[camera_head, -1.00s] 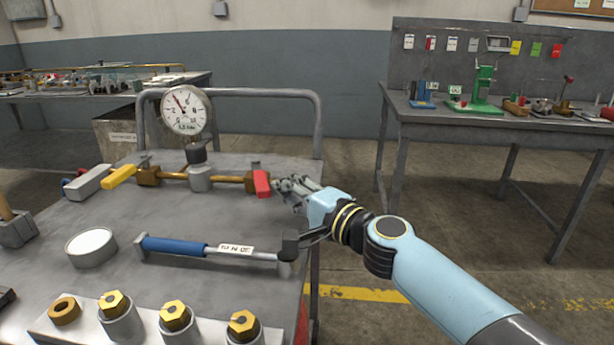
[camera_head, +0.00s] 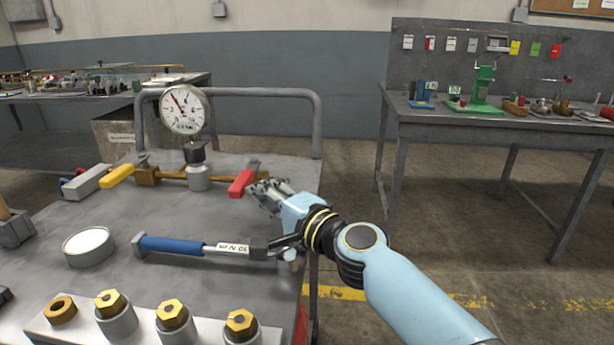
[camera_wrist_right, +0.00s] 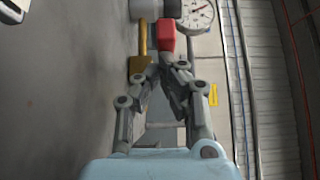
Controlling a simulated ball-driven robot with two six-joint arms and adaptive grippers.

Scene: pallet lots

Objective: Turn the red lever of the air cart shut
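The red lever (camera_head: 241,184) sits at the right end of the brass pipe (camera_head: 172,175) on the air cart (camera_head: 190,225). Its free end points toward the front left, at a slant to the pipe. In the right wrist view the red lever (camera_wrist_right: 167,34) is just beyond the fingertips. My right gripper (camera_head: 258,190) is at the lever's right side, very close to or touching it. My left gripper is not in view.
A pressure gauge (camera_head: 185,110) stands above the pipe, and a yellow lever (camera_head: 117,175) is at its left. A blue-handled wrench (camera_head: 172,245) lies under my right wrist. A tin (camera_head: 89,246) and several brass nuts are nearer. The cart's rail (camera_head: 318,125) rises behind.

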